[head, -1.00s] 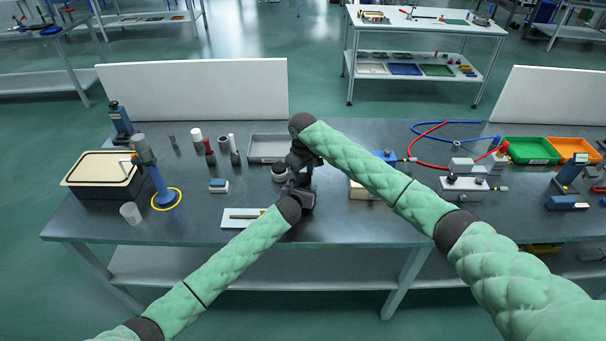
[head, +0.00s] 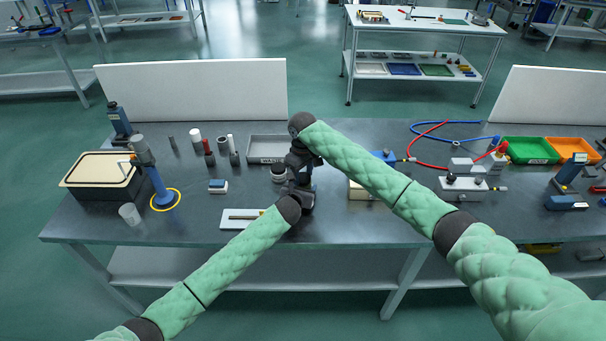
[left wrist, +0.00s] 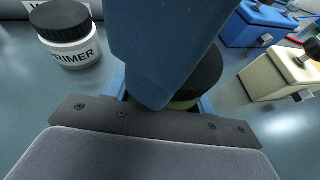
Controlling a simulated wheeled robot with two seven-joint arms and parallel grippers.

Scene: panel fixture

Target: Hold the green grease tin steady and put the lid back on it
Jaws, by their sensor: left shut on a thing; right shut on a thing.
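The green grease tin (left wrist: 184,104) shows only as a small strip low in the left wrist view, between the blue fingers of my left gripper (left wrist: 163,102), which is shut on it. The black lid (left wrist: 207,72) is right above the tin. The blue body of my right gripper (left wrist: 155,62) crosses in front and hides much of both. My right gripper is shut, apparently on the lid. I cannot tell whether the lid is seated or slightly above the rim. In the head view, my left gripper (head: 299,192) and right gripper (head: 301,164) meet closely and hide the tin.
A white primer jar (left wrist: 68,40) with a black lid stands close by; it also shows in the head view (head: 279,172). A grey tray (head: 266,149) is behind it. A light plate (head: 240,217) lies in front. A cream block (left wrist: 283,73) is to the right.

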